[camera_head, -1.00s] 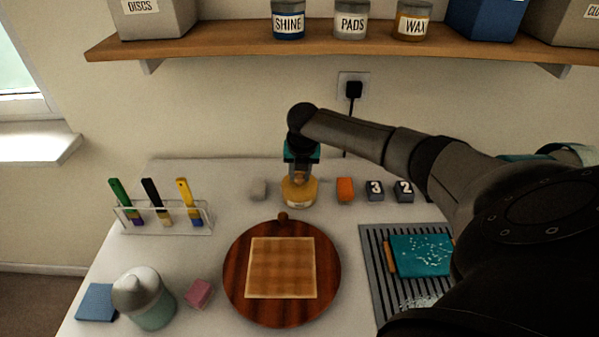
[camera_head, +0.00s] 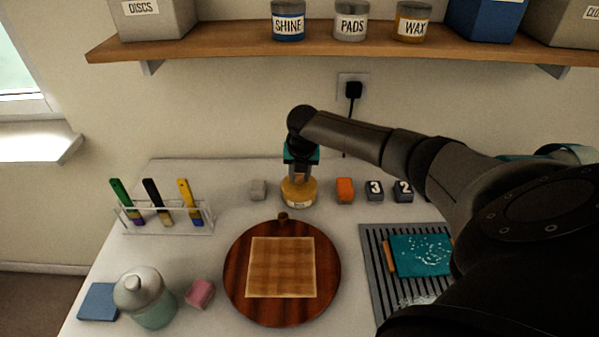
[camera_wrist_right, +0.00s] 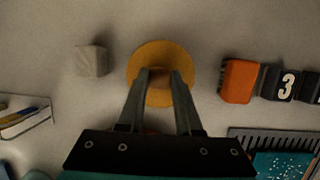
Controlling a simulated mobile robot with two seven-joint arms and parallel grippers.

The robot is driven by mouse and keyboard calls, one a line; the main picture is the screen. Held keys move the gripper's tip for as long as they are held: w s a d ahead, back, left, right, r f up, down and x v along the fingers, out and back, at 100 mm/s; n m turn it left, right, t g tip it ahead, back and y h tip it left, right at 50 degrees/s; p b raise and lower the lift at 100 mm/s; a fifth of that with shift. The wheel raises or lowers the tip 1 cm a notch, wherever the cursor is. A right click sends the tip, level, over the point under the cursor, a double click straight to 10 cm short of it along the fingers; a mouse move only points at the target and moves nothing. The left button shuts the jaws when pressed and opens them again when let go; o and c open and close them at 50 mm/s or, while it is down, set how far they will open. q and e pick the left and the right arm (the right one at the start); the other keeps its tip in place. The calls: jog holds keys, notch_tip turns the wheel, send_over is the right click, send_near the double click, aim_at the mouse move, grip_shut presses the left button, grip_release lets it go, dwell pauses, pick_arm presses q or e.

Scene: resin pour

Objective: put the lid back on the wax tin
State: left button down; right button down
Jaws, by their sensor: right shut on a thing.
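The wax tin (camera_head: 298,199), a round yellow-orange tin with a pale label, stands upright at the back middle of the table. My right gripper (camera_head: 300,178) comes down on it from above. In the right wrist view, its two fingers (camera_wrist_right: 163,75) are close together over the middle of a round orange lid (camera_wrist_right: 163,51). The right gripper is shut on the lid. The lid is at the tin's top; whether it is fully seated I cannot tell. The fingers hide the part they grip. My left gripper is not in view.
A grey block (camera_head: 258,189) is left of the tin; an orange block (camera_head: 345,190) and numbered dark blocks (camera_head: 374,191) are to its right. A round wooden board (camera_head: 236,282) lies in front. A brush rack (camera_head: 170,229) is at left. A shelf (camera_head: 220,43) runs above.

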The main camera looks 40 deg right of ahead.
jog(key=shift+p, duration=0.3)
dwell(0.5)
dwell(0.4)
jog(key=shift+c, duration=0.2)
grip_release()
dwell(0.5)
jog(key=shift+r+p, duration=3.5)
jog(key=shift+p, duration=0.2)
grip_shut()
